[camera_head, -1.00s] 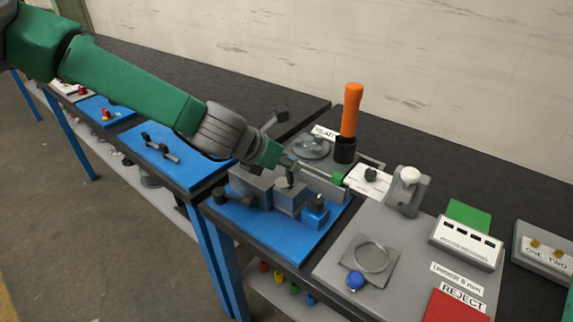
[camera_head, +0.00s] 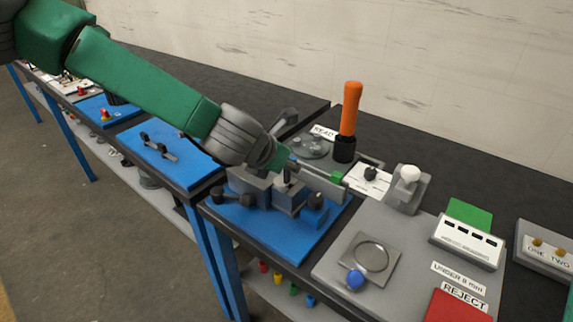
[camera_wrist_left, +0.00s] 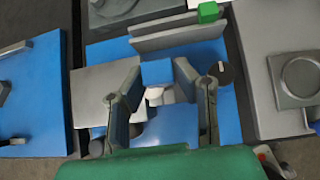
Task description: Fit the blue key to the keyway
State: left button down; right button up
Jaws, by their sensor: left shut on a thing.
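My left gripper (camera_head: 288,179) reaches over the blue mat (camera_head: 285,242) from the left, above the grey blocks (camera_head: 250,185). In the left wrist view its two fingers (camera_wrist_left: 156,80) point away from the camera. A blue piece (camera_wrist_left: 157,72), which looks like the blue key, sits between the fingertips, and the gripper is shut on it. White and grey parts (camera_wrist_left: 158,97) show below it between the fingers. A grey block (camera_wrist_left: 98,88) lies left of the fingers. I cannot make out the keyway; the gripper and blocks may hide it. My right gripper is not in view.
A long grey bar (camera_wrist_left: 180,35) with a green cube (camera_wrist_left: 208,12) lies beyond the fingers. A dark knob (camera_wrist_left: 223,73) is close to the right finger. An orange handle (camera_head: 350,108) stands upright behind. A grey panel with a ring plate (camera_head: 371,258) is at right.

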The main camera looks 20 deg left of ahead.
aim_at(294, 184)
pick_arm(q)
jog(key=shift+d, duration=0.15)
dwell(0.4)
jog(key=shift+s+d, duration=0.1)
jog(key=shift+d, duration=0.15)
dwell(0.4)
jog(key=shift+f+b, duration=2.35)
jog(key=shift+f, duration=0.25)
jog(key=c, duration=1.2)
grip_release()
jog(key=shift+a, duration=0.1)
